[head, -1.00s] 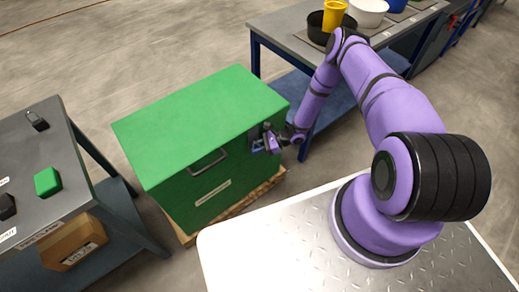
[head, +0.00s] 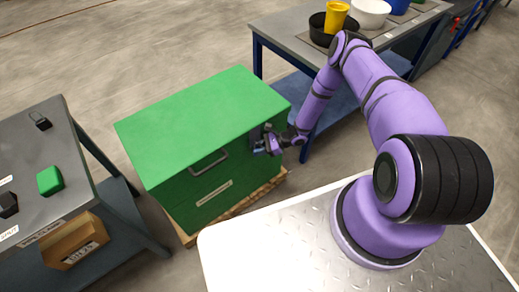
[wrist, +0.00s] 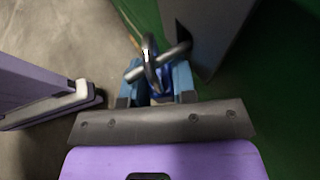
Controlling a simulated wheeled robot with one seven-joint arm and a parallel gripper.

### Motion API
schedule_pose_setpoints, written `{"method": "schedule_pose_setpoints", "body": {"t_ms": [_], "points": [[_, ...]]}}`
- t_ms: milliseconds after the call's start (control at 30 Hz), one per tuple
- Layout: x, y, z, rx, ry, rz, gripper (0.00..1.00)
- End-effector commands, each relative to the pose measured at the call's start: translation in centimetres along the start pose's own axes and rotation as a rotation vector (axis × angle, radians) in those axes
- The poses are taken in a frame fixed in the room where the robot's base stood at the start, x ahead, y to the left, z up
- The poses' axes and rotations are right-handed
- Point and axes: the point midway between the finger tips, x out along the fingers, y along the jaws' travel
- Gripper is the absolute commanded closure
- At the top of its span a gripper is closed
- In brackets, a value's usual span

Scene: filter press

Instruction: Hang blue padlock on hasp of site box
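The green site box (head: 200,125) stands in the middle of the head view, with its dark hasp (head: 257,136) on the front near the right corner. My gripper (head: 262,147) is right at the hasp. In the wrist view my gripper (wrist: 160,90) is shut on the blue padlock (wrist: 159,82), whose body shows between the light blue finger pads. The padlock's silver shackle (wrist: 149,62) crosses the metal staple bar (wrist: 172,55) that comes out of the dark hasp plate. I cannot tell whether the shackle is fully around the bar or closed.
The site box sits on a wooden pallet (head: 236,208). A grey table at left (head: 75,165) carries a dark padlock (head: 41,122), a green block (head: 50,180) and a black block (head: 8,204). A workbench (head: 285,35) with tubs stands behind my arm.

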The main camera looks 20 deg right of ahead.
Motion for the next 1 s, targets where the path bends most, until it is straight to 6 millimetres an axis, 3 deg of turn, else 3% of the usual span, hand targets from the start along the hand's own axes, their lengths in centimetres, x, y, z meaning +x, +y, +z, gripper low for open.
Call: {"method": "schedule_pose_setpoints", "body": {"t_ms": [100,233,333,700,1000], "points": [[0.3,-0.6,0.2,-0.002,0.003,-0.01,0.56],[-0.9,-0.7,0.2,-0.002,0.004,-0.011,0.55],[-2.9,-0.8,0.2,-0.003,0.003,-0.016,0.45],[-9.5,-0.1,0.2,-0.004,0.001,-0.007,0.45],[-11.1,0.1,0.2,-0.003,-0.002,-0.003,0.45]]}}
